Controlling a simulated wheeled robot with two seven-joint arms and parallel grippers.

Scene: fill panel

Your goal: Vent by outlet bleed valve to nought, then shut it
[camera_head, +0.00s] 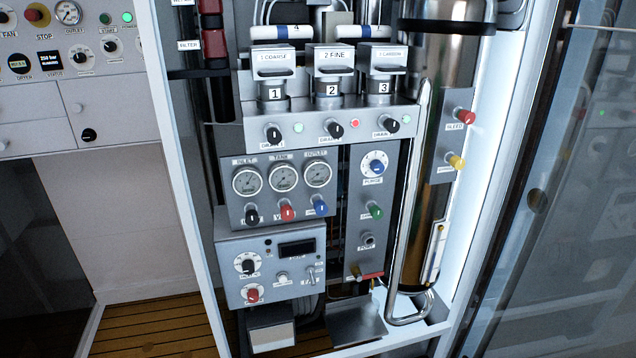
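The gauge panel has three dials, labelled inlet, tank and outlet. The outlet gauge (318,174) is at its right, and its needle is too small to read. Below the dials are a black knob (251,215), a red knob (287,212) and a blue knob (320,206); the blue one is under the outlet gauge and its label is not legible. A red knob labelled bleed (464,116) is at the right, beside the metal cylinder (448,75). I cannot tell whether any of these valves is open. Neither of my grippers is in view.
A purge dial (375,164) and a green knob (375,211) are right of the gauges. A yellow knob (457,162) is below the bleed knob. A bent metal pipe (408,210) runs in front of the cylinder. A glass door (560,190) stands at the right.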

